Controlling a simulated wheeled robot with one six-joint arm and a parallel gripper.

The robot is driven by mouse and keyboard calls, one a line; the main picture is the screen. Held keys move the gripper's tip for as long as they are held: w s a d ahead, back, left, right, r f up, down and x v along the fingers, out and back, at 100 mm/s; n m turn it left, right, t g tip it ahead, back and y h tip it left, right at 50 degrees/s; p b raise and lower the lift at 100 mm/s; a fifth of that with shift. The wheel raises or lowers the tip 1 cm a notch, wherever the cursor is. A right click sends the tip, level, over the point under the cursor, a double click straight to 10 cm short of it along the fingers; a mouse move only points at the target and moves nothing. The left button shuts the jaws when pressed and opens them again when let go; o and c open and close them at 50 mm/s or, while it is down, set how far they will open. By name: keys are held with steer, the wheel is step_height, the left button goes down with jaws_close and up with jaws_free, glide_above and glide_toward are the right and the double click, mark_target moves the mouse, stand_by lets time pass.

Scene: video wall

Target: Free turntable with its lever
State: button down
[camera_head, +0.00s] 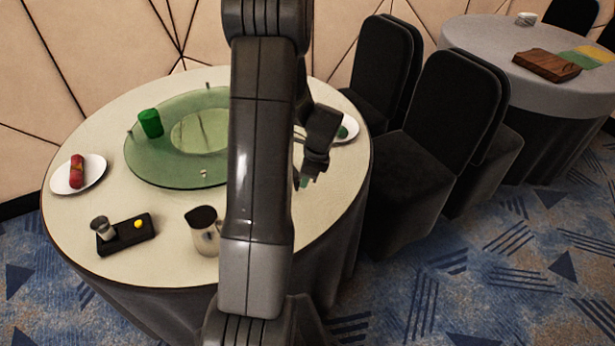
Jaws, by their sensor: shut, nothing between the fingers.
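The turntable (152,172) is a round green glass disc on the round cream table, with a paler inner disc at its middle. My arm hides its right part. A small pale piece (204,174) sits by the turntable's front edge; I cannot tell whether it is the lever. No other lever can be made out clearly. My gripper (303,183) is shut and empty, pointing down over the right side of the table, to the right of the turntable. Its fingertips are small and partly hidden behind my arm.
A green cup (150,123) stands on the turntable. Around it are a plate (97,181) with a red item, a black tray (128,241) with a silver piece and yellow ball, a dark-topped jug (206,236), and another plate (349,138). Black chairs (430,130) stand at right.

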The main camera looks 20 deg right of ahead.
steer(key=a+m, duration=0.1)
steer(key=a+m+p, duration=0.1)
steer(key=s+a+m+p, duration=0.1)
steer(key=m, duration=0.1)
steer(key=shift+a+r+t+h, duration=0.25)
steer(key=shift+a+t+h, duration=0.05)
steer(key=shift+t, duration=0.1)
steer(key=a+m+p, duration=0.2)
steer(key=shift+w+m+p, duration=0.1)
steer(key=shift+m+p, duration=0.2)
steer(key=shift+p, duration=0.1)
steer(key=shift+f+h, duration=0.25)
steer(key=shift+h, duration=0.05)
steer(key=shift+d, duration=0.1)
steer(key=shift+w+d, duration=0.1)
steer(key=shift+w, duration=0.1)
steer(key=shift+w+d, duration=0.35)
steer(key=shift+d, duration=0.2)
